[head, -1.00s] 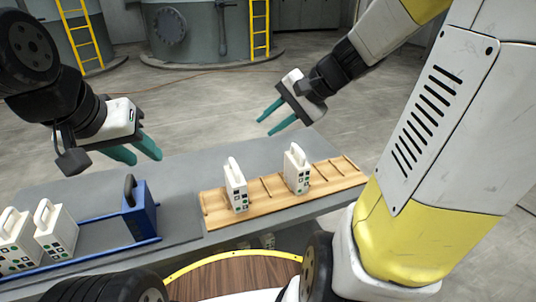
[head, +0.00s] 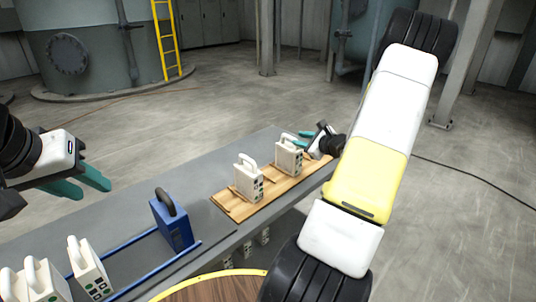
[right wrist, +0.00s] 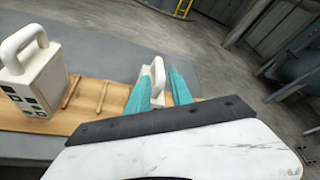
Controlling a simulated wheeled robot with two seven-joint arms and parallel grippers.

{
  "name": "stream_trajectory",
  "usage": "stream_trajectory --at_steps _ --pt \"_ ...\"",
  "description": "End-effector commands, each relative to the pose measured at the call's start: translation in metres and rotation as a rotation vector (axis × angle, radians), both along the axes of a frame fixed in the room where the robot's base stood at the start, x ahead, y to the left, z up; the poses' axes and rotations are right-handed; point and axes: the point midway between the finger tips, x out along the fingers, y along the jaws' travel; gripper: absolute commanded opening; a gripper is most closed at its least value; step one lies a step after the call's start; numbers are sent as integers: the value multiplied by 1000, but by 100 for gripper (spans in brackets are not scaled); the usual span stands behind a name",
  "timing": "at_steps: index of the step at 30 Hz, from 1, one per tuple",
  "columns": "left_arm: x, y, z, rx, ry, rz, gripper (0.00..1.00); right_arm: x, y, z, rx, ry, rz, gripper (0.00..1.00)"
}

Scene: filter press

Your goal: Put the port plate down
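Two white port plates with loop handles stand upright on the wooden rack: a nearer one (head: 248,180) and a farther one (head: 288,158). My right gripper (head: 303,138) is at the farther plate's handle, coming in from the right. In the right wrist view its teal fingers (right wrist: 166,80) stand apart on either side of the white handle (right wrist: 154,74), with a gap showing, so it looks open. The nearer plate also shows in that view (right wrist: 38,78). My left gripper (head: 82,183) is open and empty above the table at the left.
The wooden rack (head: 228,205) has slats and lies on the grey table (head: 110,225). A blue end block with a black handle (head: 172,222) stands on blue rails at the left. More white plates (head: 90,270) stand at the lower left. The table's back middle is clear.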

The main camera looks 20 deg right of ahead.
Motion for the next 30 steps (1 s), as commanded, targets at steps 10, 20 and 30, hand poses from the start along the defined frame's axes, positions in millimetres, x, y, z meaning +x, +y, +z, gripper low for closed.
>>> stream_trajectory --at_steps 10,20,30 --pt "0 0 0 0 0 0 36 39 9 -16 2 -1 3 27" --pt "0 0 0 0 0 0 36 69 14 -27 -1 -1 3 27" --pt "0 0 0 0 0 0 36 68 14 -27 -1 -1 3 0"
